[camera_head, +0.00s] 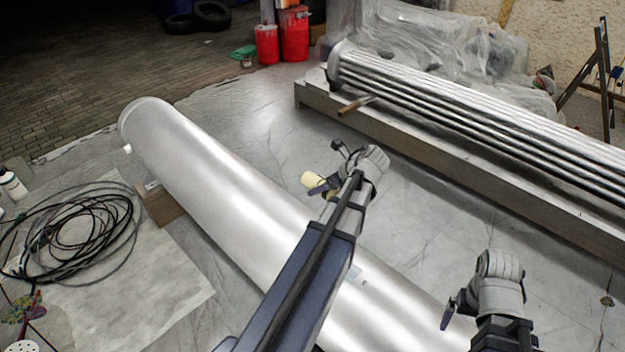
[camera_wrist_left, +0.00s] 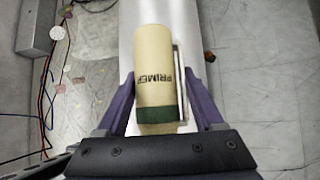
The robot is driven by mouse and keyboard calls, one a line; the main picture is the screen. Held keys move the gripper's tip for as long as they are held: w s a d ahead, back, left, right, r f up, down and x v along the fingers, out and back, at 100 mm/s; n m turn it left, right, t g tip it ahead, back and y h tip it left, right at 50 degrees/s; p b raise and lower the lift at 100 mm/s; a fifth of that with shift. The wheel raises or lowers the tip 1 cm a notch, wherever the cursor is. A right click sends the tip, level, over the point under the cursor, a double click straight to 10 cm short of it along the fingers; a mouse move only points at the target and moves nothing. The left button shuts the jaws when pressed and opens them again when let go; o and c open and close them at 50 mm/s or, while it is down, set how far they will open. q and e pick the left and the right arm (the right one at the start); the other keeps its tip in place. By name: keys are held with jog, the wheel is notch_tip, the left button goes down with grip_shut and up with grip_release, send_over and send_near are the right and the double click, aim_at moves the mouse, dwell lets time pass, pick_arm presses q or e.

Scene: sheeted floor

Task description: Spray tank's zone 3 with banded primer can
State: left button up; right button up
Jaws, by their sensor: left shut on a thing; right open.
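The tank (camera_head: 225,190) is a long silver cylinder lying diagonally across the floor in the head view. It also shows behind the can in the left wrist view (camera_wrist_left: 212,20). My left gripper (camera_head: 326,187) is above the tank's right side in the head view. In the left wrist view its purple fingers (camera_wrist_left: 160,103) are shut on a cream primer can (camera_wrist_left: 152,55) with a dark green band and the word PRIMER. The can also shows in the head view (camera_head: 312,179). No zone marks are legible on the tank. My right gripper (camera_head: 447,314) is open and empty near the tank's lower right end.
A wooden block (camera_head: 160,204) props the tank. Coiled black cable (camera_head: 75,232) lies on a pale sheet at left. A rack of metal pipes (camera_head: 450,95) on a long beam lies at upper right. Red canisters (camera_head: 294,35) stand at the back.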

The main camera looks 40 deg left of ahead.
aim_at(311, 178)
pick_arm(q)
jog(key=s+d, duration=0.1)
jog(key=d, duration=1.6)
jog(key=shift+s, duration=0.25)
jog(key=o, duration=0.3)
grip_shut()
jog(key=a, duration=0.7)
jog(key=w+a, duration=0.1)
jog(key=a, duration=0.6)
jog(key=w+a, duration=0.1)
jog(key=a, duration=0.6)
jog(key=shift+a, duration=0.4)
